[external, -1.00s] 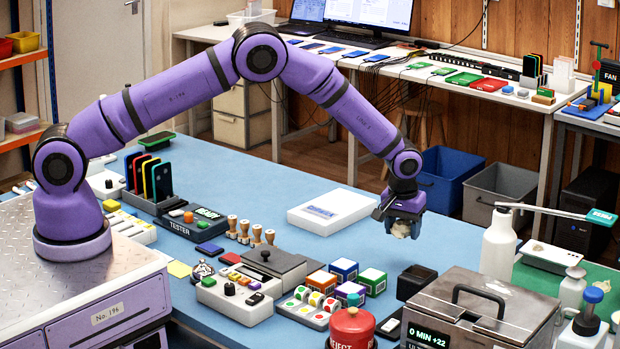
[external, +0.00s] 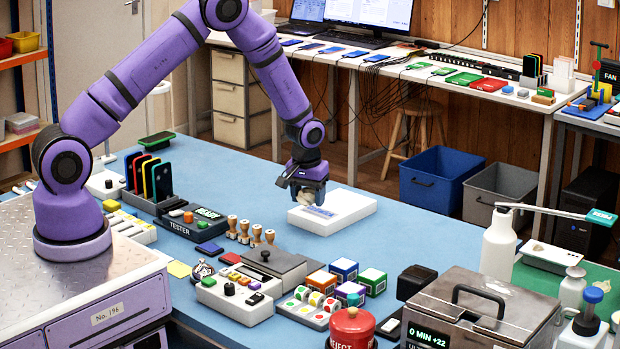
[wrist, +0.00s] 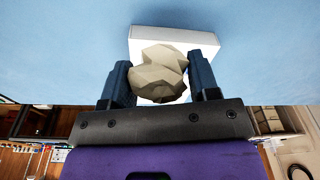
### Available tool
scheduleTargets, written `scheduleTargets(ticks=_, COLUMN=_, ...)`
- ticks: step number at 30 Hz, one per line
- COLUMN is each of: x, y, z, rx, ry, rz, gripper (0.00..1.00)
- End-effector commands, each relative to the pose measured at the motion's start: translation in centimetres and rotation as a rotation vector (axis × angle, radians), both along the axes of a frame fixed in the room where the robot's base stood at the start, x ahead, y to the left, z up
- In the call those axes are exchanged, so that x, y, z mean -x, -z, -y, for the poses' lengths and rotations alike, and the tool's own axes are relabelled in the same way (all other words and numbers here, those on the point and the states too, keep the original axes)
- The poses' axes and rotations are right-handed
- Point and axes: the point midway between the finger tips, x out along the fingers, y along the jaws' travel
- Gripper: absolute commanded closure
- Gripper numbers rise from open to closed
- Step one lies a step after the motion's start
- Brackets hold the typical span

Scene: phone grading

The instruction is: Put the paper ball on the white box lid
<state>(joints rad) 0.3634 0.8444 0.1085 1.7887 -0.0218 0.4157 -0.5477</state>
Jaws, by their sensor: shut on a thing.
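The white box lid (external: 345,210) lies flat on the blue table, with a bluish printed patch on its top. My gripper (external: 306,198) is above the lid's left part, pointing down. It is shut on the crumpled, off-white paper ball (external: 303,198). In the wrist view the paper ball (wrist: 158,74) sits between the two dark fingers of my gripper (wrist: 160,85), with the white lid (wrist: 195,40) behind it. Whether the ball touches the lid cannot be told for sure; it appears slightly above it.
Several wooden-handled stamps (external: 244,232) and the tester (external: 190,222) stand left of the lid. Several small coloured boxes (external: 344,269) and a black open box (external: 415,282) stand in front. The blue table (external: 400,235) is clear right of the lid.

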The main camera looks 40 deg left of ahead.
Motion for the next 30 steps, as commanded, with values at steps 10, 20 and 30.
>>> scheduleTargets(ticks=10, x=1.8, y=0.1, z=-5.6, rx=-0.003, ry=-0.019, rz=0.001, gripper=0.66)
scheduleTargets(ticks=20, x=-4.8, y=0.8, z=-4.2, rx=-0.004, ry=-0.019, rz=0.003, gripper=0.66)
scheduleTargets(ticks=30, x=-11.3, y=1.5, z=-2.8, rx=-0.004, ry=-0.019, rz=0.001, gripper=0.66)
